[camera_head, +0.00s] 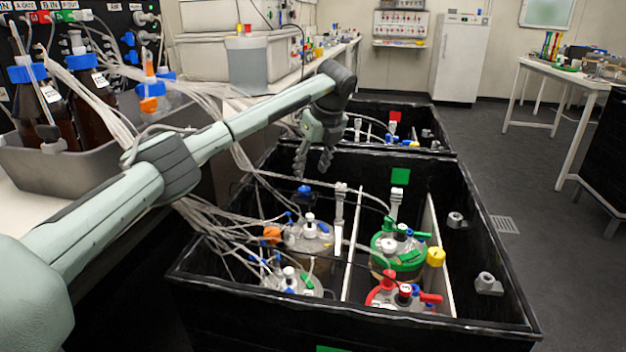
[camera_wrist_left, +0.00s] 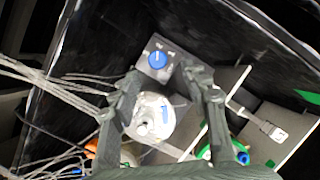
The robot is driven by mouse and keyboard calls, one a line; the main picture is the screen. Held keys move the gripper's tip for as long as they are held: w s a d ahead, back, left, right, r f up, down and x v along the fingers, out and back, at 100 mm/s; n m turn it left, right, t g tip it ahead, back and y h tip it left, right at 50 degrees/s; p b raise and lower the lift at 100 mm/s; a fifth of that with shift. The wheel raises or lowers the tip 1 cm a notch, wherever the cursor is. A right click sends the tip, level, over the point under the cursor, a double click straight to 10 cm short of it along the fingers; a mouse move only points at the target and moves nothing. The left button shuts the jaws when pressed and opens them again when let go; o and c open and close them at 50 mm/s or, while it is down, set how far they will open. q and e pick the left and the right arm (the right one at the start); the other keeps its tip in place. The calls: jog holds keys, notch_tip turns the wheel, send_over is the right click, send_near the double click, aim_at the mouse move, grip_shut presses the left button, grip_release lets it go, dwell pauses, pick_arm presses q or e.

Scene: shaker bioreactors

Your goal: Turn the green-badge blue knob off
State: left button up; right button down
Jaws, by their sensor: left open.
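The blue knob (camera_wrist_left: 158,61) sits on a small grey box (camera_wrist_left: 152,74) in the corner of the black bin in the left wrist view. Its white pointer line lies roughly across the picture there. In the head view a small blue top (camera_head: 304,189) shows below my left gripper, likely the same knob. The green badge (camera_head: 400,176) is on the inner far wall of the near bin. My left gripper (camera_head: 313,169) is open and empty above the knob. In the left wrist view the knob shows beyond and between the fingertips (camera_wrist_left: 166,82), apart from both. My right gripper is not in view.
The near black bin (camera_head: 190,277) holds several bottles with tubes, among them a green-capped vessel (camera_head: 405,250) and a red-capped one (camera_head: 400,295). White tubes hang left of the gripper. Floor is clear at right.

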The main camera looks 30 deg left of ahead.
aim_at(304, 188)
pick_arm(q)
jog(key=shift+s+a+f, duration=0.1)
jog(key=shift+a+f, duration=0.1)
jog(key=shift+f, duration=0.3)
jog(key=x, duration=0.6)
jog(key=shift+s+p, duration=0.1)
jog(key=shift+p, duration=0.25)
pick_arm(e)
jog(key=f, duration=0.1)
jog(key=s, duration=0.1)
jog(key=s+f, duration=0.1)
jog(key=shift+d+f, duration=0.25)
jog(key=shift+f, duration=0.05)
pick_arm(q)
grip_shut()
